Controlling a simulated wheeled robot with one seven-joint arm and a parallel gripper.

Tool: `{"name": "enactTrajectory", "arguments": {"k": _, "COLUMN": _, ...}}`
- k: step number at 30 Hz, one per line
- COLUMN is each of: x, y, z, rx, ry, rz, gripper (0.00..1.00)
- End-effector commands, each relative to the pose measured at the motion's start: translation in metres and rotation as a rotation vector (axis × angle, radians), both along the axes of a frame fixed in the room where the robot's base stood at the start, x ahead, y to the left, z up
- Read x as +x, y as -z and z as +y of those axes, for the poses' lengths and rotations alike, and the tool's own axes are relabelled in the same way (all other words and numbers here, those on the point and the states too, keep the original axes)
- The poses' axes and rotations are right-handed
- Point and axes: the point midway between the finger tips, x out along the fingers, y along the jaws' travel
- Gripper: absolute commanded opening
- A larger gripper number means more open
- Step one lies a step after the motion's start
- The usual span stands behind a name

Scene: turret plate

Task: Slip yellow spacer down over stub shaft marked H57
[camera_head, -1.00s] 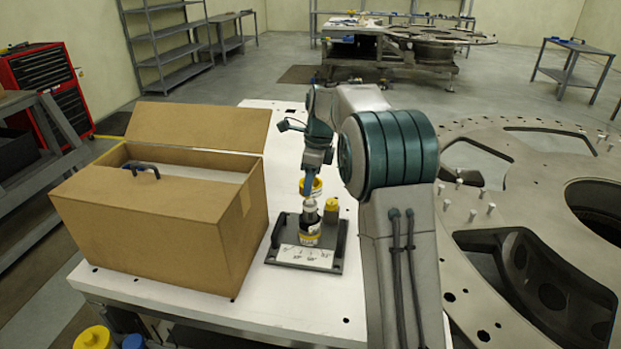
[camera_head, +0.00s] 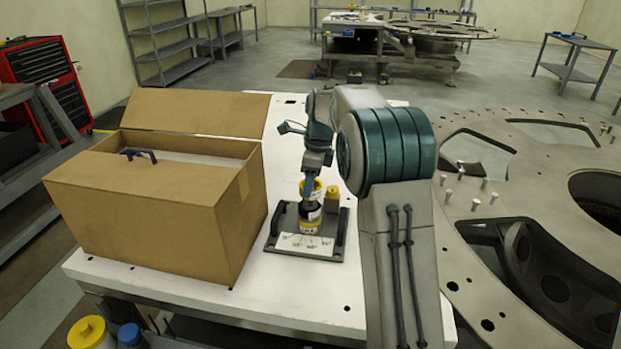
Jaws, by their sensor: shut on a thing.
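The yellow spacer (camera_head: 311,190) is a short ring held in my gripper (camera_head: 309,183), whose jaws are small and partly hidden by it. It hangs directly above a stub shaft (camera_head: 310,208) with a pale top, dark middle and yellow and white lower part. The ring's lower edge is at or just over the shaft top; I cannot tell whether it is around it. The shaft stands on a dark grey plate (camera_head: 331,252) with a white label sheet (camera_head: 304,245) at its front. The writing is too small to read, so H57 cannot be made out.
Another yellow piece (camera_head: 333,193) stands just behind and right of the shaft. Dark handles rise at the plate's sides. A large open cardboard box (camera_head: 140,225) stands close on the left of the white table (camera_head: 262,290). A large metal ring structure (camera_head: 470,240) lies to the right.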

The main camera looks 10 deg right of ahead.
Motion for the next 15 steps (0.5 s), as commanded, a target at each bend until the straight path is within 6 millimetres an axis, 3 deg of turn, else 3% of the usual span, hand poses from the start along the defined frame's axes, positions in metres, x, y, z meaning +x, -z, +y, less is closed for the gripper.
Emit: {"name": "enactTrajectory", "arguments": {"k": 15, "x": 0.000, "y": 0.027, "z": 0.000, "rx": 0.000, "ry": 0.000, "rz": 0.000, "gripper": 0.29}}
